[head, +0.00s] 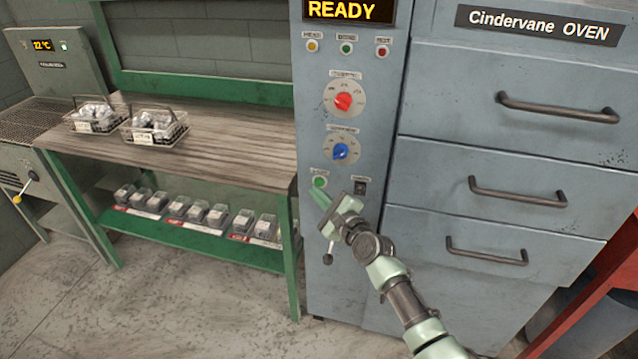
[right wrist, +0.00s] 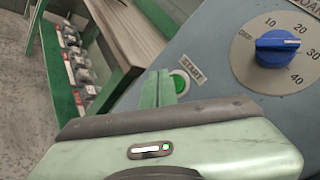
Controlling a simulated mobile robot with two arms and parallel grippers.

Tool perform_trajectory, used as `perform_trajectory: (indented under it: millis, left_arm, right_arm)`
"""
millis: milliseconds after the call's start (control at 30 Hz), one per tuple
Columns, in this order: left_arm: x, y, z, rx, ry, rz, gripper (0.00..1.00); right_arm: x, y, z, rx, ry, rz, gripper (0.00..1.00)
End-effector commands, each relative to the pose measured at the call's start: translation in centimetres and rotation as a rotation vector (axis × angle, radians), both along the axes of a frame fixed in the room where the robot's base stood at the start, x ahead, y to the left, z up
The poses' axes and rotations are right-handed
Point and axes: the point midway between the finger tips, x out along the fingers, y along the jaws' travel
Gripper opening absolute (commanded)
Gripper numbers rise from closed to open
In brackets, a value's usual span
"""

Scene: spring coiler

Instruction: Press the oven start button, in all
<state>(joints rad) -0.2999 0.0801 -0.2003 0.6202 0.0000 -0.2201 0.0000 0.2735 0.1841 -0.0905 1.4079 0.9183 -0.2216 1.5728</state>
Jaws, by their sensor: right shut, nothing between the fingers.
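The oven's front panel (head: 355,115) is grey, with a lit display (head: 345,10) reading READY. The green start button (head: 319,182) sits low on the panel's left side. It also shows in the right wrist view (right wrist: 180,83), with a START label beside it. My right gripper (head: 317,193) is shut and empty, its fingertips right at the button's lower edge in the head view. In the right wrist view the fingers (right wrist: 158,90) partly cover the button's left and lower side. I cannot tell whether they touch it. My left gripper is not in view.
A red knob (head: 343,102) and a blue knob (head: 341,151) sit above the button, and a black switch (head: 360,187) to its right. A lever (head: 328,254) hangs below. Drawers with handles (head: 517,192) are at right. A workbench (head: 220,150) with wire baskets stands left.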

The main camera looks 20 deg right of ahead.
Motion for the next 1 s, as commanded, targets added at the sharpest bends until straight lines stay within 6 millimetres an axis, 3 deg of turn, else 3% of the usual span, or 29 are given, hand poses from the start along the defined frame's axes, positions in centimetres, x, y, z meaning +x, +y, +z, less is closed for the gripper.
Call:
perform_trajectory:
  millis: [1000]
  left_arm:
    - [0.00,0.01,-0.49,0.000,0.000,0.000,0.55]
  right_arm:
    - [0.71,-0.50,0.03,0.000,0.000,0.000,0.00]
